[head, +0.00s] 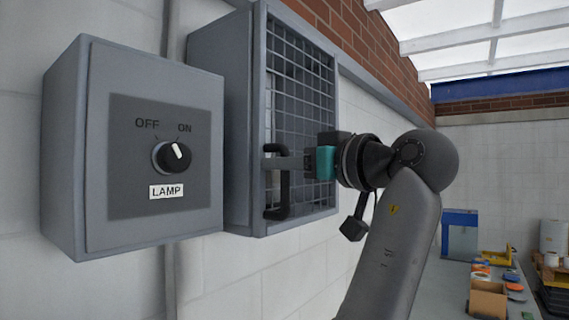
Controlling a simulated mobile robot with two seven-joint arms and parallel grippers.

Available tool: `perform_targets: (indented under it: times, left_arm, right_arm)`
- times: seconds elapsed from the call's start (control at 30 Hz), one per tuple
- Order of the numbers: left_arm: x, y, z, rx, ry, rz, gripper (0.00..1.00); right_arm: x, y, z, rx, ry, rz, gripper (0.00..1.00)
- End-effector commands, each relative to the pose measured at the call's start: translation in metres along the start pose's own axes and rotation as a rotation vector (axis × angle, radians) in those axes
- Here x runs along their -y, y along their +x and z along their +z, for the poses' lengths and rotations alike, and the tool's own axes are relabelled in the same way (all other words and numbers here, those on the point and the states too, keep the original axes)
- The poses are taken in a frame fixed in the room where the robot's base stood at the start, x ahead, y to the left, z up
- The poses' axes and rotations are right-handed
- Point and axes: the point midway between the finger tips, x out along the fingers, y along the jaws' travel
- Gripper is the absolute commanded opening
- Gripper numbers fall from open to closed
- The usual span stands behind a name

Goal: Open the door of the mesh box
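The mesh box (222,110) is a grey wall cabinet in the upper middle of the head view. Its door (262,60) has a grey frame with a wire mesh panel (300,80) and looks shut. A dark upright bar handle (284,205) sits at the door's lower left.
A grey lamp switch box (70,150) with a black knob (172,157) is on the wall just left of the mesh box.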

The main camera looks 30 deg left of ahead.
Motion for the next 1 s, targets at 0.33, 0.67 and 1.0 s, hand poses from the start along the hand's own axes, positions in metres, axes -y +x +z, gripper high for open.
perform_targets:
  times: [0.33,0.67,1.0]
  left_arm:
    - [-0.0001,-0.0004,-0.0001,0.0,0.0,0.0,0.0]
    - [-0.0001,-0.0004,-0.0003,0.0,0.0,0.0,0.0]
    - [-0.0001,-0.0004,-0.0004,0.0,0.0,0.001,0.0]
  right_arm:
    - [-0.0002,0.0,-0.0001,0.0,0.001,0.0,0.76]
    - [-0.0005,-0.0001,0.0,0.0,0.002,0.001,0.76]
    - [-0.0007,-0.0001,0.0001,0.0,0.002,0.001,0.76]
